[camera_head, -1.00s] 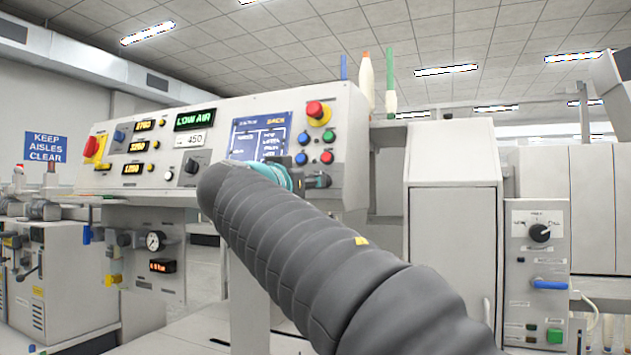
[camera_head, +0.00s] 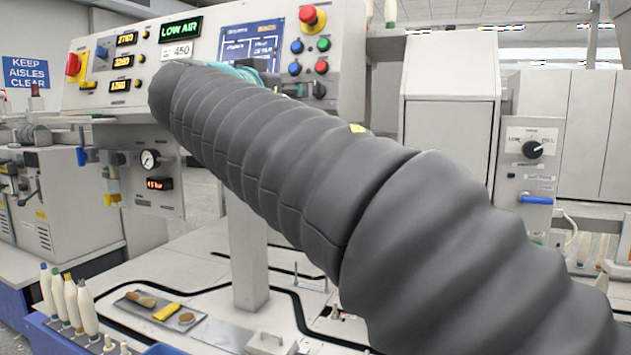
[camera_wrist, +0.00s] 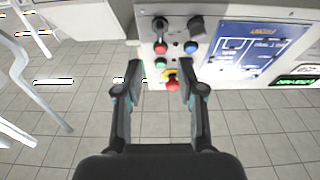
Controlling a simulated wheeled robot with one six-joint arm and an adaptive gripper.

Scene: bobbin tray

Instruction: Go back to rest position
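My gripper (camera_wrist: 158,80) shows in the wrist view with its two dark, teal-marked fingers spread apart and nothing between them. Beyond the fingertips is the machine's control panel (camera_wrist: 215,73), with coloured buttons and a red emergency knob (camera_wrist: 172,85); the picture is upside down there. In the head view my arm in its grey ribbed sleeve crosses the middle and ends in front of the control panel (camera_head: 345,60). The sleeve hides most of the gripper; only a bit of teal and dark finger shows by the panel's lower edge.
A blue bobbin tray (camera_head: 45,335) with several bobbins stands at the lower left. A small tray (camera_head: 150,312) with tools lies on the white worktop (camera_head: 190,262). A post (camera_head: 248,270) rises from the worktop behind my arm. A box with a knob (camera_head: 532,175) is at the right.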

